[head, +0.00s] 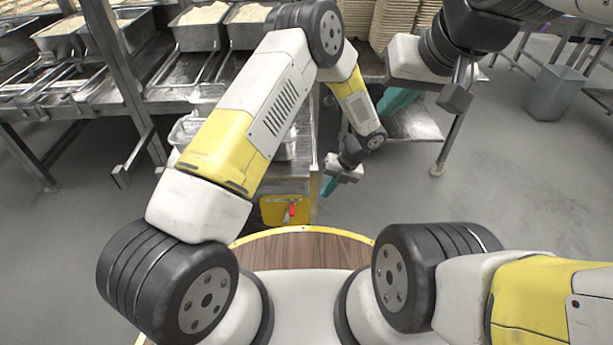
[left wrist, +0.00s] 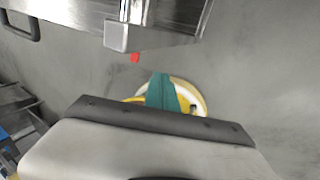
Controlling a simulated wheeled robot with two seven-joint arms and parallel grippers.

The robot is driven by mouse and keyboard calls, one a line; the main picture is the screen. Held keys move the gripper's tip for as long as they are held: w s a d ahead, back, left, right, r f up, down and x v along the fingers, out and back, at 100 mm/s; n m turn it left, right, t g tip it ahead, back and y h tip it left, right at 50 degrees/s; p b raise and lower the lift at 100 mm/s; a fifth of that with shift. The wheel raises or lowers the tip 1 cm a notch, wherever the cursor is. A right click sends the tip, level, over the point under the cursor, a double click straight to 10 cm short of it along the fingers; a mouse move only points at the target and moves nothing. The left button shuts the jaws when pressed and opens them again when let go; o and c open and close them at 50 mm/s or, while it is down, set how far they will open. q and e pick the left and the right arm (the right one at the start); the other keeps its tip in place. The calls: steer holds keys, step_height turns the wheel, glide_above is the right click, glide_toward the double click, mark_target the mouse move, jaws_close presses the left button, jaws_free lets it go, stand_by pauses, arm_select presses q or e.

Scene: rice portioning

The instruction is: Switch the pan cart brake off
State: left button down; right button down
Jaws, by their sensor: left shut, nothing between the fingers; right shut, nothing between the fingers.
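The pan cart (head: 303,170) is a metal frame in the middle of the head view, partly hidden behind my left arm. A yellow plate (head: 272,211) sits low at its near end, with a small red brake lever (head: 292,210) on it. My left gripper (head: 328,187), with teal fingers, is shut and empty, up and to the right of the lever, apart from it. In the left wrist view its shut fingers (left wrist: 162,92) point below a small red piece (left wrist: 135,57) at a metal corner. My right gripper (head: 393,103) is shut and empty, higher and further right.
Metal racks with rice pans (head: 198,25) stand at the back left. A small steel table (head: 412,125) stands right of the cart, and a grey bin (head: 556,92) further right. Open grey floor (head: 480,190) lies to the right.

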arm_select(q)
steer(key=a+f, duration=0.8)
steer(key=shift+f, duration=0.3)
steer(key=shift+a+r, duration=0.1)
steer(key=a+h, duration=0.4)
steer(key=a, duration=0.8)
steer(key=shift+a+h, duration=0.15)
steer(key=shift+h, duration=0.15)
steer(key=shift+s+a, duration=0.1)
steer(key=shift+a, duration=0.05)
stand_by(0.6)
